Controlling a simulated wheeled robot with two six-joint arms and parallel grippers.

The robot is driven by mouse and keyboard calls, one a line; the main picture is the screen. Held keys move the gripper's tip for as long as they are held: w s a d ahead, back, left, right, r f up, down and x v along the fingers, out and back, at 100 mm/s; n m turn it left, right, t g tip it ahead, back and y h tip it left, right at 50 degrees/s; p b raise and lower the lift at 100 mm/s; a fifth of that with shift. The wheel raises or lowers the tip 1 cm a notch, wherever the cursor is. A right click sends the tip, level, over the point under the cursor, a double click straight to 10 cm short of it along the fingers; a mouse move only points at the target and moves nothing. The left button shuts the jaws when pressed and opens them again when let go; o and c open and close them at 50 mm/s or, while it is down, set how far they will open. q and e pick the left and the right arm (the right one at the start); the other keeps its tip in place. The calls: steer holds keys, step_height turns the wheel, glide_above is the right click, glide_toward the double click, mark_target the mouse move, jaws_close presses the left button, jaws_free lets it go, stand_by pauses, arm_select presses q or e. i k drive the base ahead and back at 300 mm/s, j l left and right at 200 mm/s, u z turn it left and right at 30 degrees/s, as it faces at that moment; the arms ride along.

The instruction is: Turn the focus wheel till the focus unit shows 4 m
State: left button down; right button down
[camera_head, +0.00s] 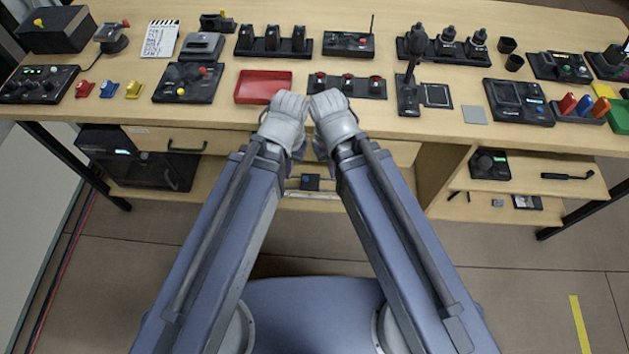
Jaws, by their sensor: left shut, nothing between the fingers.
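I cannot tell for certain which device is the focus unit or its wheel, and I cannot read 4 m or any other value at this size. A black unit with a dark screen and a blue button (518,102) lies on the right of the bench. A black box with a round knob (489,164) stands on the shelf below. My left gripper (289,102) is shut and empty at the front edge of the red tray. My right gripper (328,101) is beside it, in front of the row of red-topped switches; its fingers are not clear. Both are well left of those units.
The bench (455,75) is crowded with control boxes. A red tray (262,84), a switch strip (347,86) and an upright black lever (409,90) stand near my grippers. A grey square (474,115) lies near the front edge. The floor right of my base is clear.

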mark_target(485, 162)
steer(key=j+z, duration=0.1)
steer(key=z, duration=0.75)
steer(key=j+z, duration=0.15)
steer(key=z, duration=0.7)
steer(key=i+l+u, duration=0.3)
steer(key=l, duration=0.3)
steer(key=i, duration=0.05)
